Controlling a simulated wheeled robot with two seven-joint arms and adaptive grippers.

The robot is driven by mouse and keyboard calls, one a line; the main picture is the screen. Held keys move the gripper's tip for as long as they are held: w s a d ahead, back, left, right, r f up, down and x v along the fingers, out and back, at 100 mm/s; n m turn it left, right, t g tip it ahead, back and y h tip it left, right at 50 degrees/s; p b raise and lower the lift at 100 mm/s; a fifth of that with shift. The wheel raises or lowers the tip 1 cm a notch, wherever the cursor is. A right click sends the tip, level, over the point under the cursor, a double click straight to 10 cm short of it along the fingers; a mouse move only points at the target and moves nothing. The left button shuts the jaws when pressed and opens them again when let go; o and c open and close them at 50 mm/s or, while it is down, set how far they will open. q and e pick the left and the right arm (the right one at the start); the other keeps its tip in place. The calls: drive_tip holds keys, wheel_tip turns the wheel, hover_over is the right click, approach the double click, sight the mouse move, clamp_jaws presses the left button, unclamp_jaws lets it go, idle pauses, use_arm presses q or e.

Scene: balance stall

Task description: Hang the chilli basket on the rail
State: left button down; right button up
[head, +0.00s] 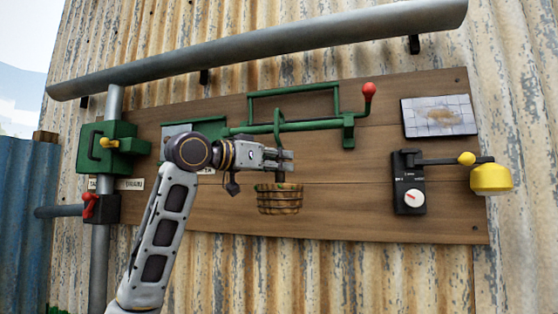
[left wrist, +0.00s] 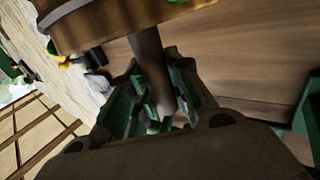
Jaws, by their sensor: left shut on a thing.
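The chilli basket (head: 279,199) is a small brown woven basket with a tall hooked handle. It hangs upright below my left gripper (head: 288,160), which is shut on its handle. In the left wrist view the handle (left wrist: 150,65) runs down between the fingers (left wrist: 158,108), and part of the basket (left wrist: 120,22) fills the top. The green rail (head: 300,125) runs across the wooden board. The top of the handle overlaps the rail in the head view; I cannot tell whether it rests on it. My right gripper is not in view.
The rail ends in a red knob (head: 369,90) at the right. A black dial box (head: 409,183) with a yellow weight (head: 491,178) sits further right. A green box (head: 108,147) and red lever (head: 90,205) are at the left. A grey pipe (head: 270,47) crosses above.

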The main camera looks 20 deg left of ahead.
use_arm(q)
drive_tip(key=shift+f+b, duration=0.55)
drive_tip(key=shift+f, duration=0.4)
drive_tip(key=c, duration=1.2)
unclamp_jaws()
drive_tip(key=shift+s+a, duration=0.1)
drive_tip(key=v, duration=1.1)
drive_tip(key=shift+s+a, duration=0.2)
drive_tip(key=shift+s, duration=0.15)
